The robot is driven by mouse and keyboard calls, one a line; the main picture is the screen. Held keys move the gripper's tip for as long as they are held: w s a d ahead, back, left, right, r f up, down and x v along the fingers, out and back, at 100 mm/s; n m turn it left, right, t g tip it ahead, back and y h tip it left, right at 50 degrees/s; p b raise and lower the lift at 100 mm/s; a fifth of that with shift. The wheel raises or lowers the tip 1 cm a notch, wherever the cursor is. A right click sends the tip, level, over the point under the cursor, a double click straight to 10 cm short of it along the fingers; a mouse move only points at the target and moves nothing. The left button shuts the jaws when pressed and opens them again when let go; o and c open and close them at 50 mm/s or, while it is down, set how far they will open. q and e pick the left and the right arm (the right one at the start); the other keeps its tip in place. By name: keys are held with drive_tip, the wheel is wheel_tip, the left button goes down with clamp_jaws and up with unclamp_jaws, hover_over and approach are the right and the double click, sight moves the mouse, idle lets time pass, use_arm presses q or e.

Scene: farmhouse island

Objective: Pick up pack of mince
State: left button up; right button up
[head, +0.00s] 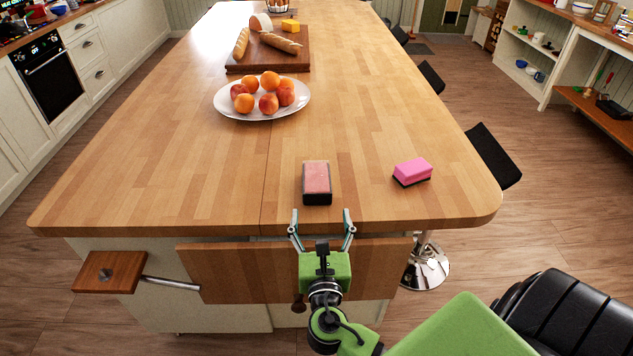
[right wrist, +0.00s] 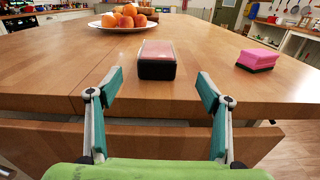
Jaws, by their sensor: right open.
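The pack of mince (head: 317,182) is a black tray with a pink, clear-covered top. It lies on the wooden island top near the front edge. In the right wrist view the pack (right wrist: 157,62) sits ahead, between the fingers' directions. My right gripper (head: 321,218) is open and empty, just short of the pack at the island's front edge. Its two teal fingers (right wrist: 160,90) are spread wide on either side of the pack's line, apart from it. My left gripper does not show.
A pink sponge (head: 412,171) lies right of the pack. A white plate (head: 222,104) of fruit stands behind, then a board (head: 240,67) with bread and cheese. The wooden top around the pack is clear.

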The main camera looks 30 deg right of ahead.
drive_tip(key=p, duration=0.2)
approach(317, 177)
drive_tip(key=x, duration=0.4)
drive_tip(key=shift+w+d+f, duration=0.25)
drive_tip(key=shift+w, duration=0.05)
drive_tip(key=p+x, duration=0.1)
drive_tip(key=x, duration=0.3)
drive_tip(key=shift+w+d, duration=0.1)
drive_tip(key=shift+w, duration=0.25)
drive_tip(key=shift+w+d, duration=0.15)
drive_tip(key=shift+w, duration=0.1)
drive_tip(key=c, duration=1.6)
drive_tip(key=shift+c, duration=0.2)
drive_tip(key=shift+r, duration=0.15)
